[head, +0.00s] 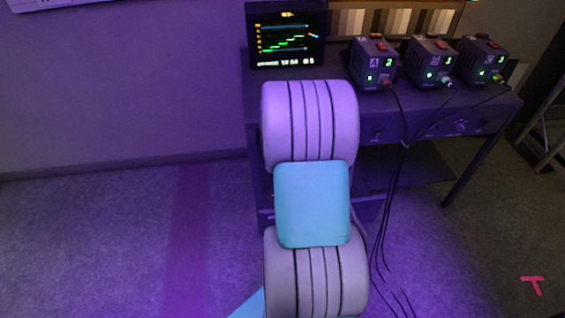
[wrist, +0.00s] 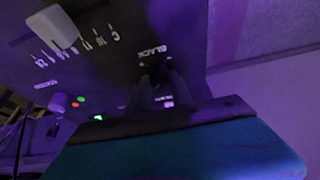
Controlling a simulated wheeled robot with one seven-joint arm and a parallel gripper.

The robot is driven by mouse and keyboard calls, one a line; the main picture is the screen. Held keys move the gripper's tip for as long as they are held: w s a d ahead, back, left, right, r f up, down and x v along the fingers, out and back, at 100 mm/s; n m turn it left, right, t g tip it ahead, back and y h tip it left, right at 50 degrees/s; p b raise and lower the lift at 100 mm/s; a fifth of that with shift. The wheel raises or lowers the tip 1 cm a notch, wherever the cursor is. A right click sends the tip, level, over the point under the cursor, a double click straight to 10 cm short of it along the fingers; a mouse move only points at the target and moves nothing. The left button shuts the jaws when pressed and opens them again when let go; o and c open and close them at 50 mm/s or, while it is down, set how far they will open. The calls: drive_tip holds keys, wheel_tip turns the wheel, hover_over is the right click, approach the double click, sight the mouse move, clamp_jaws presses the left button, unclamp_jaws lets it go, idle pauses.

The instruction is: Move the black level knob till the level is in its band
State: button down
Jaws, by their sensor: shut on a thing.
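The black level knob (wrist: 158,70) is on a dark panel beside the printed word BLACK in the wrist view. My gripper (wrist: 162,82) is shut on it, and the dark fingers hide most of the knob. In the head view my own arm covers the gripper and the knob. The monitor (head: 286,36) at the back of the desk shows a stepped green trace with a short red and blue mark at its right end. Its small text is too blurred to read with certainty, so I cannot tell the level against its band.
A pale knob (wrist: 52,27) with a printed scale and a round knob (wrist: 60,103) are on the same panel. Three black boxes (head: 374,66) with cables stand on the desk (head: 262,95) to the right. Cables hang to the floor. The floor at left is clear.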

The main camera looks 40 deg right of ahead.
drive_tip(key=shift+m, duration=0.3)
drive_tip(key=c, duration=1.2)
unclamp_jaws()
drive_tip(key=shift+o, duration=0.2)
drive_tip(key=v, duration=0.7)
drive_tip(key=shift+r, duration=0.35)
drive_tip(key=shift+s+a, duration=0.1)
drive_tip(key=shift+s, duration=0.05)
